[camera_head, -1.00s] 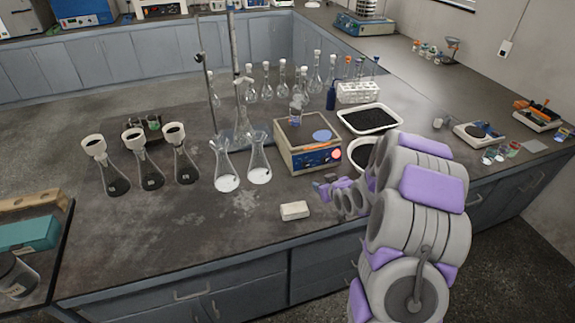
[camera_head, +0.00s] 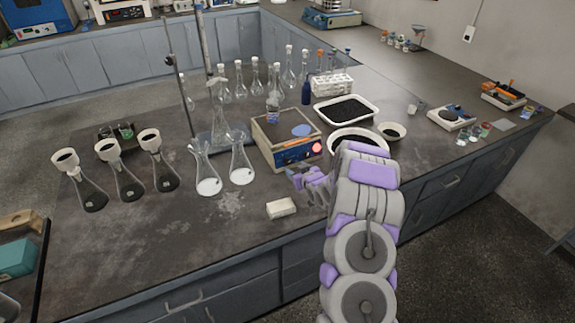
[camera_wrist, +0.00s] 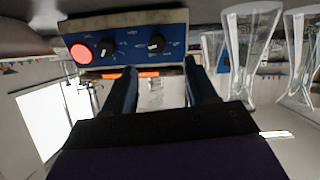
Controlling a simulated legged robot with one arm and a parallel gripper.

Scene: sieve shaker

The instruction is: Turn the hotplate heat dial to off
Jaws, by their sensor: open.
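The hotplate (camera_head: 262,146) stands on the bench with its blue front panel (camera_head: 294,155) toward me. A round red light (camera_head: 317,147) glows at the panel's right end. In the wrist view, which is turned upside down, the panel (camera_wrist: 130,31) shows two black dials with white pointer marks, one near the red light (camera_wrist: 105,48) and one farther from it (camera_wrist: 156,42). The labels are too small to read, so I cannot tell which is the heat dial. My gripper (camera_wrist: 160,66) is open and empty in front of the panel, apart from both dials, its fingers spread around the farther dial's position.
Two flasks with white contents (camera_head: 241,166) stand left of the hotplate. A bowl of dark material (camera_head: 358,136) sits close behind my arm on the right. A small pale block (camera_head: 281,208) lies in front, near the bench edge.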

